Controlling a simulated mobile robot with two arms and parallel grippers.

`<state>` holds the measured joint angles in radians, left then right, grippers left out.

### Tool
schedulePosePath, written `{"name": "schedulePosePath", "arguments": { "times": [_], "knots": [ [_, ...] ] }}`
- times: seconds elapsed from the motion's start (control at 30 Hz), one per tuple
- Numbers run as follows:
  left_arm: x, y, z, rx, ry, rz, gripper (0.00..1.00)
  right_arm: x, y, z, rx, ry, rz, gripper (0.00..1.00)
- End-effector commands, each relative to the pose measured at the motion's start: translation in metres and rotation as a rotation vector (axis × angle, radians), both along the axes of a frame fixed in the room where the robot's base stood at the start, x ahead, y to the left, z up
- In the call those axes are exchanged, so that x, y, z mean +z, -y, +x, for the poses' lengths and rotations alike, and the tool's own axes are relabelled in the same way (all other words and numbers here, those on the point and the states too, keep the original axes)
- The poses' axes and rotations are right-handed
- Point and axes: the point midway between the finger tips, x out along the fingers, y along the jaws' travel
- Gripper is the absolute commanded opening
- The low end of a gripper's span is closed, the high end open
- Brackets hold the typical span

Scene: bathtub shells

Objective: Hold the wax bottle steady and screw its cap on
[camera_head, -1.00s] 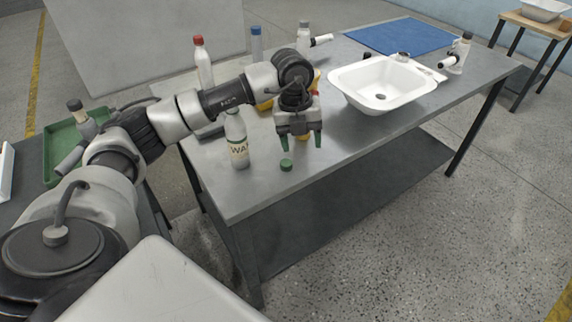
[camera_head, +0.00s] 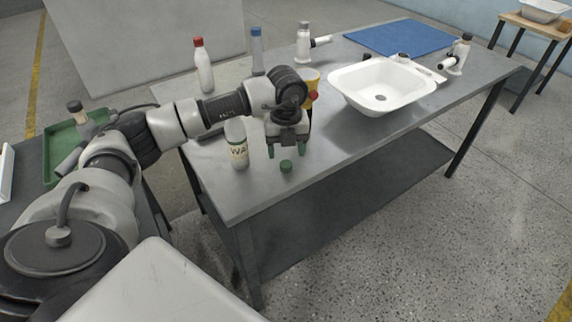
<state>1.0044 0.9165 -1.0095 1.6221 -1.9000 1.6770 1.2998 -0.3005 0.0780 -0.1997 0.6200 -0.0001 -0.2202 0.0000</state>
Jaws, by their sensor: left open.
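The wax bottle (camera_head: 238,153) stands upright on the metal table near its front left part, its label reading "WA" facing me. No cap shows on its top. A small green cap (camera_head: 286,167) lies on the table to the right of the bottle. My left gripper (camera_head: 287,153) is open and points down, its green fingertips on either side of the cap in the picture. The fingertips appear slightly above or behind the cap; I cannot tell if they touch it. My right gripper is not in view.
A white basin (camera_head: 348,84) and a blue mat (camera_head: 398,37) are on the table's right and far parts. A red-capped bottle (camera_head: 204,70), a blue-capped bottle (camera_head: 257,52) and a yellow container (camera_head: 313,78) stand behind my arm. A green tray (camera_head: 58,141) is at the left.

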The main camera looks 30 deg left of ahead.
Motion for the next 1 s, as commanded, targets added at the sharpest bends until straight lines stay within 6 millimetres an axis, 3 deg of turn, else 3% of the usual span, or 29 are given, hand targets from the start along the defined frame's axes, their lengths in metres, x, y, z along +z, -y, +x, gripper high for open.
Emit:
{"name": "schedulePosePath", "arguments": {
  "times": [0.33,0.7,1.0],
  "knots": [
    [-0.004,0.000,0.001,0.000,-0.001,-0.001,0.63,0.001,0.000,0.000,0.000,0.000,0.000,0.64],
    [-0.051,-0.003,0.004,-0.001,-0.001,0.000,0.63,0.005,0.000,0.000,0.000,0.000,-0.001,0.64],
    [-0.053,-0.003,0.005,-0.001,0.000,0.000,0.63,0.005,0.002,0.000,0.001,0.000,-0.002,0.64]
  ]
}}
